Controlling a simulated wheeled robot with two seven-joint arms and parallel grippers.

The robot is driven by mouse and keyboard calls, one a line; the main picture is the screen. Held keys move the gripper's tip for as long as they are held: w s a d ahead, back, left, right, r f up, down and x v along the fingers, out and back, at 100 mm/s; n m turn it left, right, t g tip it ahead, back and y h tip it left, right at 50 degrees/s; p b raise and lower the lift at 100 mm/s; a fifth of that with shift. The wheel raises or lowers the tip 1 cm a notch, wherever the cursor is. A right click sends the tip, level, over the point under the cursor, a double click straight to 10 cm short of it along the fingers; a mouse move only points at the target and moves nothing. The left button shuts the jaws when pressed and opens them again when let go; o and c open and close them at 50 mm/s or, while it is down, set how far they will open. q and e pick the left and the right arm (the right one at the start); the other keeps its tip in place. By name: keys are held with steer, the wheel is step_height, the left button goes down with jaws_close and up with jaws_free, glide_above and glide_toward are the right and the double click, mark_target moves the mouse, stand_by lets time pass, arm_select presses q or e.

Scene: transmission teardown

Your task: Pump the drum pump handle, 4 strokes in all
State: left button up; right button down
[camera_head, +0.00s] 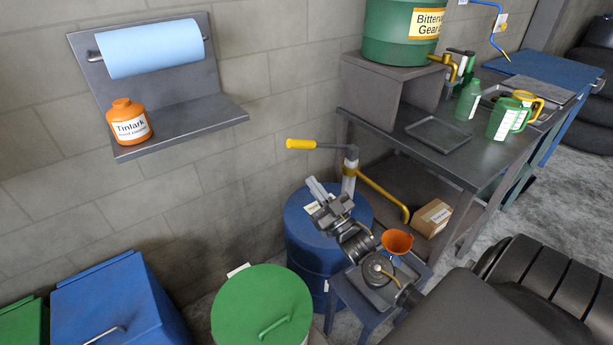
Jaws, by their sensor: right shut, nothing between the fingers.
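The drum pump stands on a blue drum (308,252). Its upright column (349,180) has a lever running left to a yellow handle grip (301,144), about level. A yellow spout pipe (385,193) slopes down to the right. My right gripper (316,187) is in front of the drum, below the handle grip and left of the column in the picture. Its fingers point up and are shut with nothing in them. It appears apart from the handle. My gripper and wrist hide part of the drum top. My left gripper is not in view.
An orange funnel (397,242) is over a tray on a low stool (349,307) beside the drum. A green-lidded bin (262,305) stands left. A workbench (475,160) with jugs is right. A wall shelf (180,130) holds an orange bottle (128,122). The space around the handle grip looks clear.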

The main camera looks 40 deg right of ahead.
arm_select(q)
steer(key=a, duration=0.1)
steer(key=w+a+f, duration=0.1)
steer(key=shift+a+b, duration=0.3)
steer(key=shift+b, duration=0.1)
arm_select(e)
steer(key=v, duration=0.4)
steer(key=shift+s+f, duration=0.1)
steer(key=shift+s, duration=0.15)
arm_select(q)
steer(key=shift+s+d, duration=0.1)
